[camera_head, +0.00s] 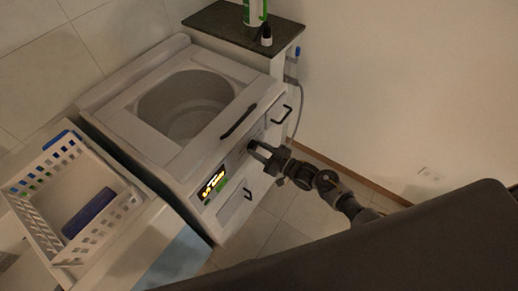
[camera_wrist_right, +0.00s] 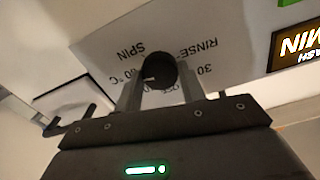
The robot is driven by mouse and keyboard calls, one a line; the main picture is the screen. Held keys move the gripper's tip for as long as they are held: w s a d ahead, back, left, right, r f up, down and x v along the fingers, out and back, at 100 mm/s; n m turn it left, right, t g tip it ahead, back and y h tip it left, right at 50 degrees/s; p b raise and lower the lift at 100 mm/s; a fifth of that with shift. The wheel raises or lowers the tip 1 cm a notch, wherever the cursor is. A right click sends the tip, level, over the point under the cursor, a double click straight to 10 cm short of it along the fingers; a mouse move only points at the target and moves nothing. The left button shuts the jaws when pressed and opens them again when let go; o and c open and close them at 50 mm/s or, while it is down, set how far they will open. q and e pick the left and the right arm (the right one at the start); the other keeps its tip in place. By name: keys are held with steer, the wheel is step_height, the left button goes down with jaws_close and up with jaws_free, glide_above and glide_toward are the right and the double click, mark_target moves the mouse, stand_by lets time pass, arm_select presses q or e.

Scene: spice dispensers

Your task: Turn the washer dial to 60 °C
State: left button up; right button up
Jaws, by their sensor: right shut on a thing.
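The white washer (camera_head: 150,148) stands in the middle of the head view, with a round tub in its top. Its dark round dial (camera_wrist_right: 160,70) sits on a white label panel (camera_wrist_right: 110,45) in the right wrist view. The label reads upside down: SPIN, RINSE, a partly covered °C mark and 30. A small pale mark shows on the dial's lower left side. My right gripper (camera_head: 262,153) is at the washer's front panel. In the wrist view its fingers (camera_wrist_right: 160,88) are shut on the dial, one on each side. My left gripper is not in view.
A lit display (camera_head: 213,185) is beside the dial on the front panel. Dark handles (camera_head: 239,121) stick out nearby. A white basket (camera_head: 50,205) with a dark blue item stands left. A dark counter (camera_head: 225,25) holds bottles behind. The floor right of the washer is clear.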

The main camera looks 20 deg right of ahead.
stand_by(0.4)
steer(key=o, duration=1)
steer(key=shift+s, duration=0.1)
steer(key=shift+b+v, duration=0.95)
steer(key=shift+v, duration=4.45)
